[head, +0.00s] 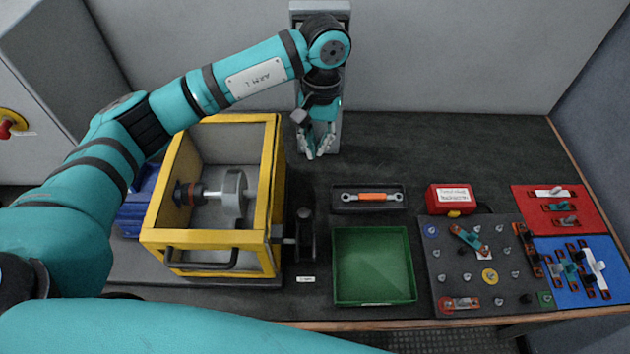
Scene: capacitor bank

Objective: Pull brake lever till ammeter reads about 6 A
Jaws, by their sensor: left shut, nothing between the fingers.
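A black upright part with a rounded top (305,230), which looks like the brake lever, stands just right of the yellow-framed machine (270,190). A small white label (306,279) lies in front of it. My left gripper (316,153) is shut and empty, pointing down behind the lever and apart from it. No ammeter dial or reading can be made out. My right gripper is not in view.
A grey post (334,130) stands right behind my left gripper. A green tray (374,298), an orange turnbuckle (372,197), a red labelled box (452,196) and a dark terminal board (450,265) lie to the right. The mat between gripper and lever looks clear.

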